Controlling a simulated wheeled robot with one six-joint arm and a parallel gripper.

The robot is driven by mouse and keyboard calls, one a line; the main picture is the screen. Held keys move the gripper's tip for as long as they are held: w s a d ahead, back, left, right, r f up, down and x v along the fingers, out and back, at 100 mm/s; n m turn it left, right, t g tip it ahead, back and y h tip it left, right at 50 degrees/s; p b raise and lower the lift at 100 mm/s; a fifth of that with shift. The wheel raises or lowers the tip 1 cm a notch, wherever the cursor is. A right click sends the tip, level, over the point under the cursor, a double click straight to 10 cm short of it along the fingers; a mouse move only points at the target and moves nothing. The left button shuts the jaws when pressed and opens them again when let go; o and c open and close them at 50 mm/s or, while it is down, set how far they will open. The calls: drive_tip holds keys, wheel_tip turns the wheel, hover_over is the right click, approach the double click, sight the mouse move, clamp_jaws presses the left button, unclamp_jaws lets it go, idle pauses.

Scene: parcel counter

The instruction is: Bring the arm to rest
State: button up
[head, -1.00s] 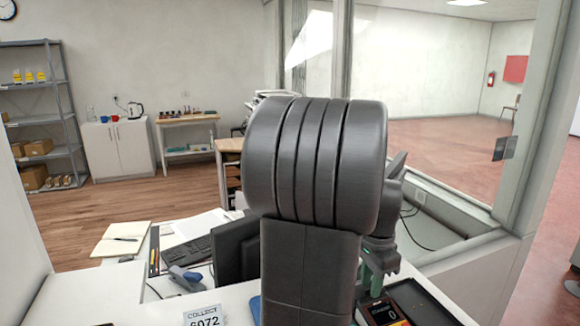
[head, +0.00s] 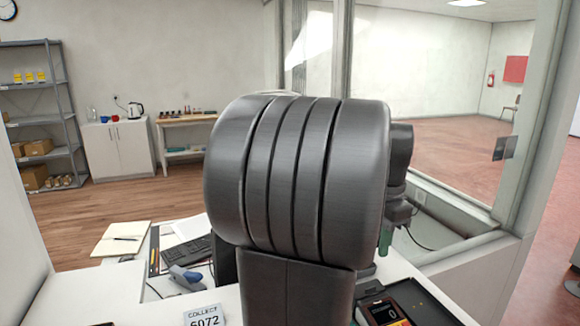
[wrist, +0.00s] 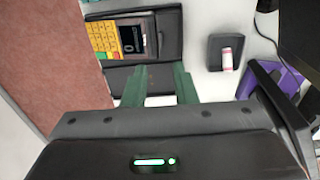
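My arm (head: 300,180) fills the middle of the head view, its dark ribbed joint raised above the counter. My gripper (wrist: 160,70) shows in the wrist view with its two green fingers apart and nothing visible between them. In the head view only a little green of the gripper shows, right of the arm; the rest is hidden. In the wrist view the fingertips appear over or close to a dark tray (wrist: 172,35); their height above it is unclear.
A payment terminal (head: 384,312) with yellow keys (wrist: 103,36) lies by the tray. A small black holder (wrist: 216,62) with a white-and-red item stands to its right in the wrist view. A numbered card (head: 204,317), handset (head: 186,277) and notebook (head: 120,238) lie left. A glazed partition stands right.

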drive_tip(key=f, duration=1.1)
drive_tip(key=shift+w+a+f, duration=0.1)
drive_tip(key=shift+w+f, duration=0.15)
drive_tip(key=shift+w+r+g+p, duration=0.2)
drive_tip(key=shift+r+g+p, duration=0.15)
drive_tip(key=shift+g+p, duration=0.25)
drive_tip(key=g+p, duration=0.1)
drive_tip(key=w+g+h+p, duration=0.1)
drive_tip(key=w+a+r+g+p, duration=0.1)
drive_tip(key=p, duration=0.1)
drive_tip(key=shift+w+g+h, duration=0.2)
drive_tip(key=shift+g+h, duration=0.1)
drive_tip(key=shift+h, duration=0.1)
drive_tip(key=b+v, duration=0.1)
drive_tip(key=v, duration=1.2)
drive_tip(key=t+y+b, duration=0.3)
drive_tip(key=y+b, duration=0.2)
drive_tip(key=b, duration=0.2)
hover_over(370, 288)
drive_tip(key=d, duration=0.2)
wheel_tip(370, 288, down, 5)
drive_tip(key=shift+s+d+f+t+y+b, duration=0.15)
drive_tip(key=shift+s+f+t+y+b, duration=0.15)
drive_tip(key=shift+s, duration=0.35)
drive_tip(key=shift+s+d+f+t+y+b, duration=0.1)
drive_tip(key=shift+s+d+f+y+b, duration=0.1)
drive_tip(key=shift+s+y, duration=0.35)
drive_tip(key=shift+a, duration=0.1)
